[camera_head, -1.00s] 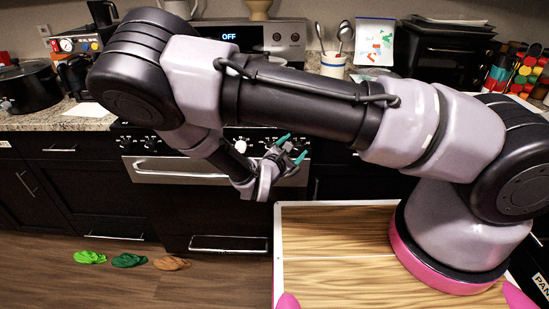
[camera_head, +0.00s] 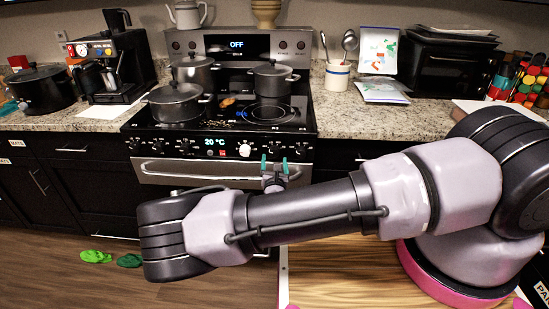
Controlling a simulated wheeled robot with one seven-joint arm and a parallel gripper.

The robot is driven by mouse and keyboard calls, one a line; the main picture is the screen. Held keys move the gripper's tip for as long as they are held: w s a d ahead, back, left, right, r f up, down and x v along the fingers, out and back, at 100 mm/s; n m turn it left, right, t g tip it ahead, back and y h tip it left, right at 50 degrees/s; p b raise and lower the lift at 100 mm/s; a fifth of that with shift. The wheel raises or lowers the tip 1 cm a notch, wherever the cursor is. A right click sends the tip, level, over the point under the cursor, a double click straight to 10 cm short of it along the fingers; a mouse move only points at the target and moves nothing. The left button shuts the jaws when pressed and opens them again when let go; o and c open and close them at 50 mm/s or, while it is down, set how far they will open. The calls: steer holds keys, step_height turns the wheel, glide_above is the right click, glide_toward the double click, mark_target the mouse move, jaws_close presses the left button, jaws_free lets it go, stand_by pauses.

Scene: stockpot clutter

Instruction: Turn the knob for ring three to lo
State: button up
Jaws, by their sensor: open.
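The stove (camera_head: 196,170) stands against the back counter with a row of knobs along its front panel. Dark knobs sit at the left of the panel. A white knob (camera_head: 245,150) is just right of the lit temperature display, with a dark knob (camera_head: 274,148) and another dark knob (camera_head: 301,148) farther right. I cannot read which one belongs to ring three. My gripper (camera_head: 274,164) is open and empty, its two teal fingertips pointing up just below the dark knob right of the white one. I cannot tell whether they touch the panel.
A front pot (camera_head: 175,103), a back-left pot (camera_head: 194,70) and a back-right pot (camera_head: 273,79) stand on the cooktop. The front-right ring (camera_head: 270,113) is bare. An oven handle (camera_head: 200,177) runs below the knobs. My arm crosses low in front.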

mark_target(274, 154)
steer(key=shift+w, duration=1.55)
steer(key=shift+c, duration=0.3)
jaws_close()
